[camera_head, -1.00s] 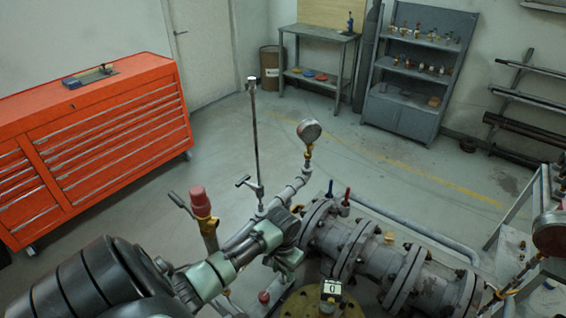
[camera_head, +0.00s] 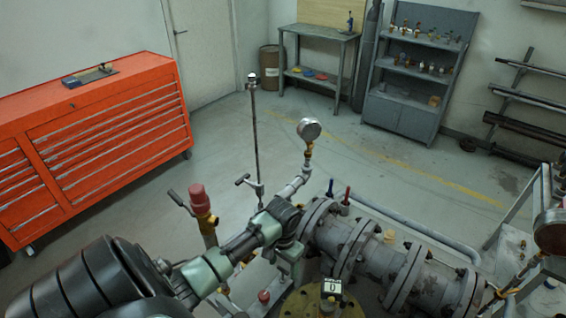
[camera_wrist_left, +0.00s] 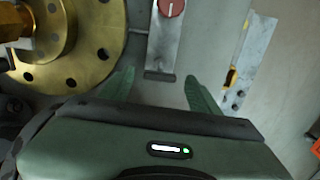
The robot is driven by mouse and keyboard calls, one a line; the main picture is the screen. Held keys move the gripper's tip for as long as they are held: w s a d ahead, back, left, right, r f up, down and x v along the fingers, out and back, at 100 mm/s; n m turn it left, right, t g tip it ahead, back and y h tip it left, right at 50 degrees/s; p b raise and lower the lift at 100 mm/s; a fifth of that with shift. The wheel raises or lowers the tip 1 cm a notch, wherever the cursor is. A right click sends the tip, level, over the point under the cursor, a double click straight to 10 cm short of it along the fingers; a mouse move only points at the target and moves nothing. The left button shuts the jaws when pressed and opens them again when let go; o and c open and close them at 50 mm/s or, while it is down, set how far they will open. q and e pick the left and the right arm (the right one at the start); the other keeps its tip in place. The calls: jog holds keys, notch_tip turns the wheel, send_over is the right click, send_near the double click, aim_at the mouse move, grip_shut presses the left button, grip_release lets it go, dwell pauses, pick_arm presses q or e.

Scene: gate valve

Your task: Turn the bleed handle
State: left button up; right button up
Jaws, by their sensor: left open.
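My left gripper (camera_head: 290,256) reaches over the grey pipework from the lower left in the head view; its fingertips are hard to make out there. A red knob also shows low in the head view (camera_head: 264,296). I cannot tell which is the bleed handle.
A brass flange (camera_wrist_left: 40,45) is left of the fingers. A pressure gauge (camera_head: 309,130), a tall rod (camera_head: 256,140) and a red-capped valve (camera_head: 200,198) rise around my arm. Flanged pipe (camera_head: 380,262) runs right. Open floor lies behind, with a red tool cabinet (camera_head: 100,150) at left.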

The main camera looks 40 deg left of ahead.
aim_at(283, 270)
pick_arm(q)
notch_tip(283, 270, up, 5)
jog(key=shift+r+b, duration=0.1)
jog(key=shift+b, duration=0.25)
dwell(0.5)
